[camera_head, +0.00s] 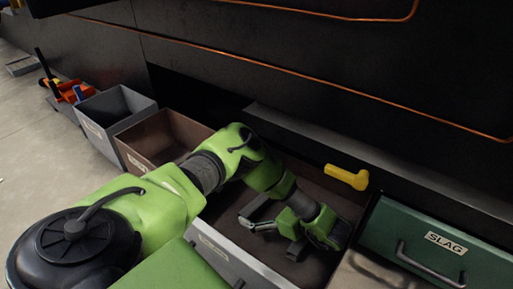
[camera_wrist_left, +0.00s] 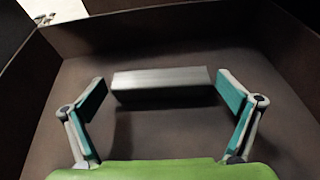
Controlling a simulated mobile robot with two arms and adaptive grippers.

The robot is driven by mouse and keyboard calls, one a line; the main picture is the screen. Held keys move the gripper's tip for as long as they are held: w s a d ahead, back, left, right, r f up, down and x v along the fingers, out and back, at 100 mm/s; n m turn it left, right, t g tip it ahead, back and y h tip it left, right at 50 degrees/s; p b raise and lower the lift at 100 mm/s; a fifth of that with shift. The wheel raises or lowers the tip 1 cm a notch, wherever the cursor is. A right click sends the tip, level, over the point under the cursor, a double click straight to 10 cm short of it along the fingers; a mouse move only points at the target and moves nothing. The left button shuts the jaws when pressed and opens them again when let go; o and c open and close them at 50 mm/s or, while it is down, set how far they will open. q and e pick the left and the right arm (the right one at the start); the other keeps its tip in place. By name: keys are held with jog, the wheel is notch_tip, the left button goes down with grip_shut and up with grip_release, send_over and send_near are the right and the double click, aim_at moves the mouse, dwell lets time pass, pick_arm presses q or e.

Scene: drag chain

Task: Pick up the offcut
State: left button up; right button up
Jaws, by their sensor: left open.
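The offcut, a short grey metal bar (camera_wrist_left: 165,80), lies on the brown floor of a bin (camera_wrist_left: 200,135) in the left wrist view. My left gripper (camera_wrist_left: 162,88) is open, with one teal-padded finger to each side of the bar and a gap at each end. In the head view my left arm reaches down into an open bin, and the left gripper (camera_head: 268,233) is low inside it. I cannot clearly make out the offcut in the head view. My right gripper is not in view.
A yellow angled piece (camera_head: 347,177) lies by the back of the bin. A green drawer labelled SLAG (camera_head: 430,250) is at the right. A brown bin (camera_head: 152,158) and a grey bin (camera_head: 113,110) stand to the left. A dark wall (camera_head: 330,90) rises behind.

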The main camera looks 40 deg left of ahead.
pick_arm(q)
jog(key=shift+b+x, duration=0.35)
jog(key=shift+x, duration=0.6)
jog(key=c, duration=1.2)
jog(key=shift+o, duration=0.2)
